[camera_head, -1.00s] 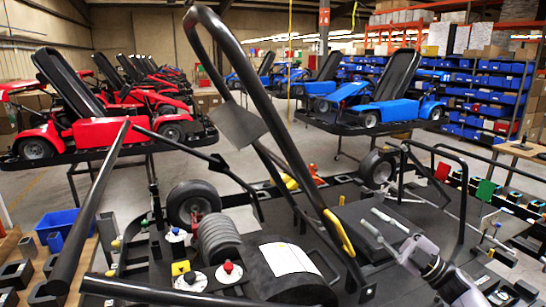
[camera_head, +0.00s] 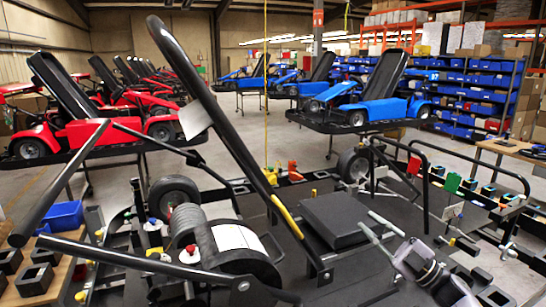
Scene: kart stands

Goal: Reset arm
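My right gripper (camera_head: 366,219) is in the lower right, at the end of my pale grey arm (camera_head: 428,265). Its two light fingers point up and left and stand apart, with nothing seen between them. It shows in front of the dark kart frame (camera_head: 335,195), beside the flat black box (camera_head: 345,218). Whether it touches anything there cannot be told. My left gripper and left arm do not show.
A thick black bar (camera_head: 215,115) with a yellow band rises across the centre. A wheel (camera_head: 175,197) and a white-labelled drum (camera_head: 235,245) are at the left. A red kart (camera_head: 95,130) and blue kart (camera_head: 375,105) stand behind, with open floor between them.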

